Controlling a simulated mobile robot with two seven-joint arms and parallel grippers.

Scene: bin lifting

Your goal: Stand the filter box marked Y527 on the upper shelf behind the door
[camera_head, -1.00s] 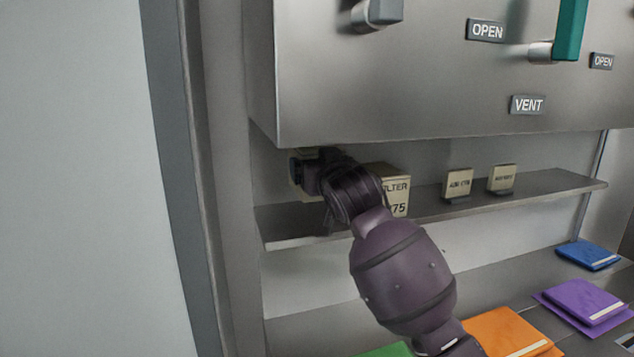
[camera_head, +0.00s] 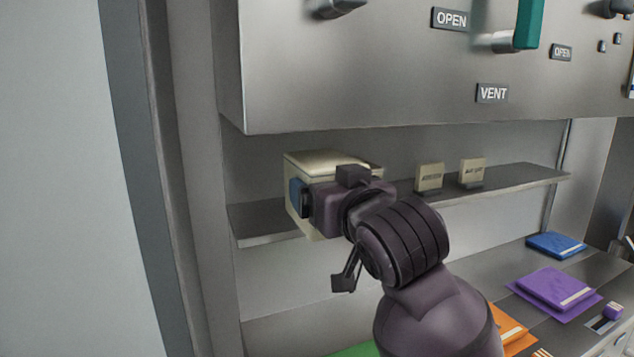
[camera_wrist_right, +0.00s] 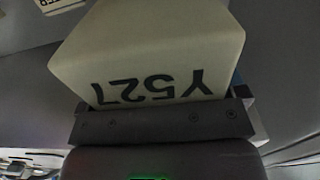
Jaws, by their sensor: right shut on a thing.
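The cream filter box (camera_head: 322,160) is held in my right gripper (camera_head: 306,199), in front of the left end of the shelf (camera_head: 530,182). In the right wrist view the box (camera_wrist_right: 150,50) shows the mark Y527 upside down, close above the dark jaw bar of the gripper (camera_wrist_right: 162,121). The gripper is shut on the box. My right wrist hides part of the box and of the shelf. Whether the box touches the shelf cannot be told. My left gripper is not in view.
A steel panel (camera_head: 350,85) with OPEN and VENT labels overhangs the shelf. Two small cream labelled blocks (camera_head: 429,177) (camera_head: 472,171) stand on the shelf to the right. Blue (camera_head: 555,245) and purple (camera_head: 553,287) packs lie below. A pale upright panel (camera_head: 55,180) stands at left.

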